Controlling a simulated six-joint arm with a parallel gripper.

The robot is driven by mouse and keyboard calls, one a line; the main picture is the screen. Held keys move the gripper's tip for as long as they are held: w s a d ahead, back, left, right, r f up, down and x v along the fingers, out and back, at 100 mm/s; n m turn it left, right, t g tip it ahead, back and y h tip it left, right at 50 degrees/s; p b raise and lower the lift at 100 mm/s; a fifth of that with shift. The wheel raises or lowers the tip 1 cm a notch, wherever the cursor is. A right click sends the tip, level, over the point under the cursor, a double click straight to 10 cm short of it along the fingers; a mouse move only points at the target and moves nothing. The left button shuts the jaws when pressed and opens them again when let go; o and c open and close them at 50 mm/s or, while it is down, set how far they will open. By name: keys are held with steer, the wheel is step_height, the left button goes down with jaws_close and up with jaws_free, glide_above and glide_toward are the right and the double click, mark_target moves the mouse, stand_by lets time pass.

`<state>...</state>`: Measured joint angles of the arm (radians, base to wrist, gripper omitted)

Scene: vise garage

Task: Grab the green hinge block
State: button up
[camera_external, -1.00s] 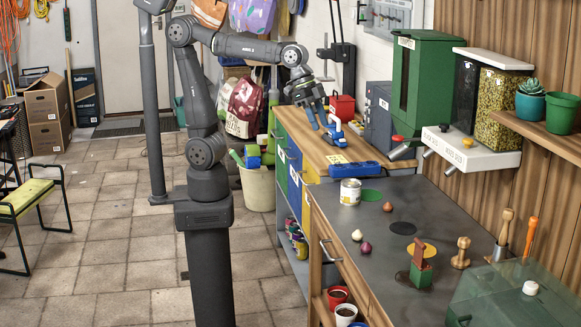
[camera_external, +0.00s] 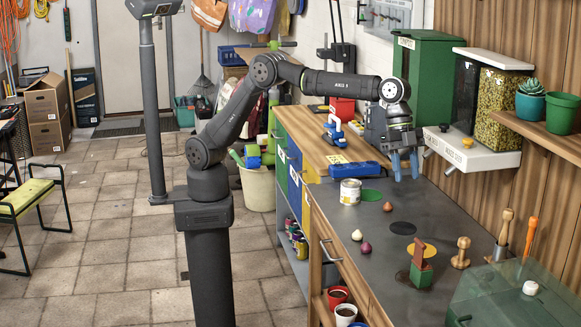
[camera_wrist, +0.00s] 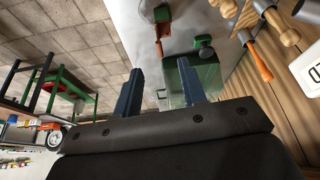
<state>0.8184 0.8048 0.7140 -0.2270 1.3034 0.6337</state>
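The green hinge block (camera_external: 421,275) stands on the dark bench top with a red-brown flap (camera_external: 419,252) upright on it. In the wrist view, the small green block (camera_wrist: 162,14) shows near the top, with its red-brown part below it. My gripper (camera_external: 406,174) hangs above the far part of the bench with its blue fingers pointing down. It is behind and above the block, clear of it. In the wrist view, the fingers (camera_wrist: 160,68) are spread apart with nothing between them.
A can (camera_external: 350,191), small onions (camera_external: 365,247) and wooden pegs (camera_external: 461,253) stand on the bench top (camera_external: 385,270). A translucent green box (camera_external: 510,300) is near the front right. White-fronted dispensers (camera_external: 470,150) are at the back right.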

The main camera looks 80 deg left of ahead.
steer(key=m, duration=0.1)
glide_toward(418, 244)
steer(key=x, duration=0.8)
steer(key=a+x, duration=0.1)
steer(key=x, duration=0.4)
steer(key=shift+w+f, duration=0.25)
jaws_close()
